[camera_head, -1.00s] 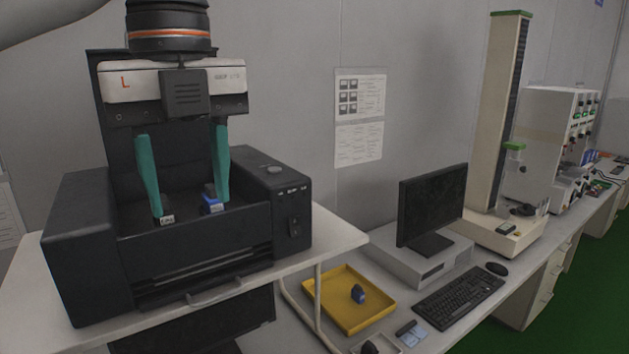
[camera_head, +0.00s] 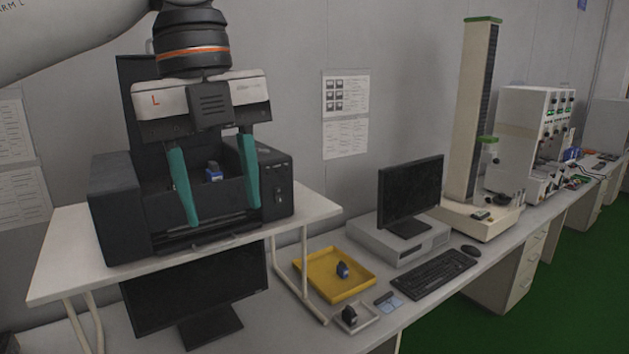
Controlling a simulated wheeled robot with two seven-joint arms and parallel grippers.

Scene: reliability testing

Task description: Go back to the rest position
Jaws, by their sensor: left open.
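My left gripper (camera_head: 217,208) has two teal fingers pointing down and spread apart, with nothing between them. It hangs in front of the black machine (camera_head: 117,205) on the raised white shelf, its fingertips near the machine's front edge. A small blue and black part (camera_head: 213,173) sits inside the machine's open bay, behind and between the fingers and apart from them. My right gripper is not in the view.
A yellow tray (camera_head: 318,284) on the lower bench holds a small blue part (camera_head: 342,270). A small white tray (camera_head: 357,320) holds a dark part. A monitor (camera_head: 411,190), keyboard (camera_head: 433,273) and tall test stand (camera_head: 474,110) stand to the right. Another monitor (camera_head: 190,290) is under the shelf.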

